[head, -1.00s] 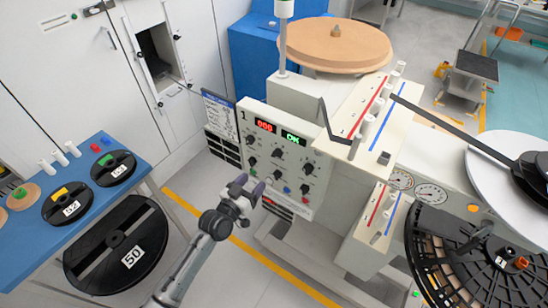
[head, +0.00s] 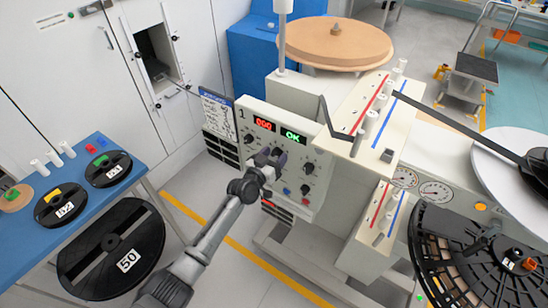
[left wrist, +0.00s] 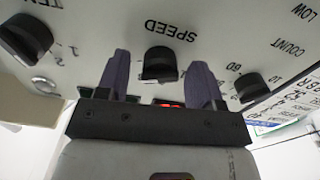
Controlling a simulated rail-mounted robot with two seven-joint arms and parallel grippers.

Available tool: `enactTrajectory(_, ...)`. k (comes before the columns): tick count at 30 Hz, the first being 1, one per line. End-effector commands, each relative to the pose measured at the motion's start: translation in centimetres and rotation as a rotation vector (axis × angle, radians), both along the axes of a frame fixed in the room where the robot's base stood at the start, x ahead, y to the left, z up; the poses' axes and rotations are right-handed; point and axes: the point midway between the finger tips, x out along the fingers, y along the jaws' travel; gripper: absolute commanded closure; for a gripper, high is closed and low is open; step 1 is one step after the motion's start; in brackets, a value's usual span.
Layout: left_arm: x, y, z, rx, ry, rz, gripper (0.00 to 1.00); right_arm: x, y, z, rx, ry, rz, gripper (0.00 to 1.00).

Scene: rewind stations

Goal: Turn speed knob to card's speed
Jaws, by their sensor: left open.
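The control panel (head: 320,160) is a pale box face with several black knobs, a red readout of 000 and a green OK readout. In the left wrist view, which shows the lettering upside down, the black speed knob (left wrist: 160,65) sits beside the word SPEED. My left gripper (head: 272,156) is open at the panel. In the left wrist view its two purple fingers (left wrist: 160,80) stand on either side of the speed knob, with visible gaps. The card (head: 217,108), white with a blue top, stands left of the panel; its writing is too small to read. My right gripper is not in view.
Other knobs flank the speed knob closely, one marked COUNT (left wrist: 252,87). A blue table (head: 128,190) with labelled reels stands at the left, and a large reel marked 50 (head: 100,270) is below it. The winding machine's guide plate (head: 345,145) juts out right of the panel.

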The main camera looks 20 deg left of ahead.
Motion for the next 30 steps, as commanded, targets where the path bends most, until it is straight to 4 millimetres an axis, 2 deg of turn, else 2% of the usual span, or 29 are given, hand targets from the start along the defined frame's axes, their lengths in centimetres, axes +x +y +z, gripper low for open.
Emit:
enactTrajectory(9, 0.1, -0.02, -0.02, 0.0, 0.001, 0.0, 0.4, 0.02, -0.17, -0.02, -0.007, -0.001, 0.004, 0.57)
enactTrajectory(23, 0.09, -0.01, -0.02, 0.0, 0.0, 0.0, 0.84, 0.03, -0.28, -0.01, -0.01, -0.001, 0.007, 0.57)
enactTrajectory(30, 0.09, -0.02, -0.02, -0.024, 0.006, 0.0, 0.86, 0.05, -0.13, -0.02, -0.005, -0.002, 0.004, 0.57)
